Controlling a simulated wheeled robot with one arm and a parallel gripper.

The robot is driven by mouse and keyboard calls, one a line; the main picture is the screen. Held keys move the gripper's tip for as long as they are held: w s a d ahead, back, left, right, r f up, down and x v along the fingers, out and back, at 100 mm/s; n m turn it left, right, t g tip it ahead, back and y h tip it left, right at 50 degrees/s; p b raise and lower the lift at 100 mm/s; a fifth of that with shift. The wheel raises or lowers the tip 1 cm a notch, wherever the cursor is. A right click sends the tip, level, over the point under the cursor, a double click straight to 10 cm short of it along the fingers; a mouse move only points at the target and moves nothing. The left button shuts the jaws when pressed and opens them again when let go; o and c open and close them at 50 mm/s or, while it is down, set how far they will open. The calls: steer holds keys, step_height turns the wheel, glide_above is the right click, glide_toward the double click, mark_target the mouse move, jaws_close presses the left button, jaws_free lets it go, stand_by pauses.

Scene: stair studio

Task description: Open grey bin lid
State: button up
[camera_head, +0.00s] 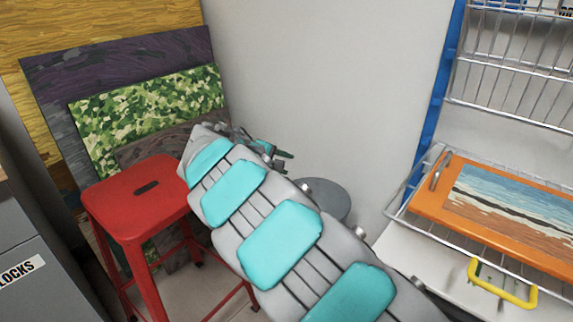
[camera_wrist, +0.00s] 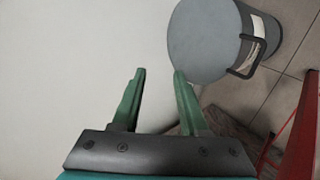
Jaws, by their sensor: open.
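The grey bin (camera_wrist: 258,40) stands on the tiled floor by the white wall in the wrist view. Its round grey lid (camera_wrist: 205,38) looks closed on top, and a dark handle (camera_wrist: 243,60) sticks out at its side. In the head view the lid (camera_head: 328,197) shows partly behind my arm, and the bin body is mostly hidden. My gripper (camera_wrist: 158,75) is open and empty, with its two green fingers spread. The right fingertip appears at the lid's lower left edge; I cannot tell if it touches. In the head view my gripper (camera_head: 278,157) is small beyond the arm.
A red stool (camera_head: 137,195) stands left of my arm, with painted panels (camera_head: 145,110) leaning behind it. A wire rack (camera_head: 515,90) with an orange-framed picture (camera_head: 465,215) and a yellow handle (camera_head: 502,290) is at right. A grey cabinet (camera_head: 30,260) is at left.

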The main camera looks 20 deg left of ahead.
steer(key=shift+r+v, duration=0.2)
steer(key=shift+v, duration=1)
steer(key=shift+w, duration=0.1)
